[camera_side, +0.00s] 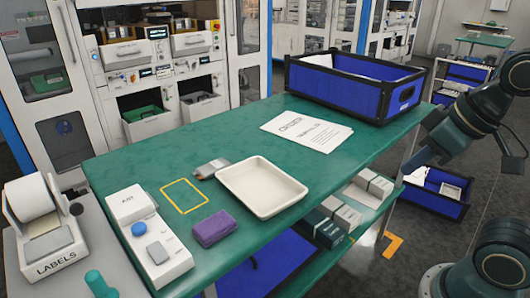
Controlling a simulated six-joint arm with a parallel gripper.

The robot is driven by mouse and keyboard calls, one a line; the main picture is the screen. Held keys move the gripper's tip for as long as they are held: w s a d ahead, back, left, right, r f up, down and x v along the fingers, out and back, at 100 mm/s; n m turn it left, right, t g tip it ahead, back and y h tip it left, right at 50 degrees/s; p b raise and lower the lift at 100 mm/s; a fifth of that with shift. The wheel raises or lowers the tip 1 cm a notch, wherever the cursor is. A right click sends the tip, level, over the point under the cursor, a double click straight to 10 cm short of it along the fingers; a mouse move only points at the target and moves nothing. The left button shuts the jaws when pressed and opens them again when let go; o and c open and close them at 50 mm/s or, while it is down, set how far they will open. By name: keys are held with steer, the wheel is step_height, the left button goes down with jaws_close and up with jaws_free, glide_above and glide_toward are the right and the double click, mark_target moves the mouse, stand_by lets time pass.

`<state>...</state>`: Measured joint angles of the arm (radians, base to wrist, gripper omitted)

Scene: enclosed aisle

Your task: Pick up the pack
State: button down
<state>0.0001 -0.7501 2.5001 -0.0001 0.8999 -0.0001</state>
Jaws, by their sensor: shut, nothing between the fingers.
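A small purple pack (214,228) lies on the green table (130,165) near its front edge, left of the middle. It sits just below the white tray and right of the white device. My gripper (410,163) is at the right, beyond the table's right edge and far from the pack. It is small and dark here, and its fingers are shut with nothing held.
An empty white tray (262,188) lies beside a grey item (211,168) and a yellow outlined rectangle (184,196). A white device (149,240) and label printer (45,235) stand left. A blue bin (345,90) and paper (307,132) are at the back.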

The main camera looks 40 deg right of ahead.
steer(key=c, duration=2.1)
jaws_free()
steer(key=o, duration=2.1)
steer(key=w+r, duration=0.4)
steer(key=w, duration=0.6)
steer(key=g, duration=0.1)
glide_above(214, 168)
steer(key=s, duration=0.2)
steer(key=shift+d+f, duration=0.15)
steer(key=shift+f, duration=4.4)
steer(key=shift+d+f, duration=0.1)
steer(key=shift+f, duration=4.45)
steer(key=shift+f, duration=0.1)
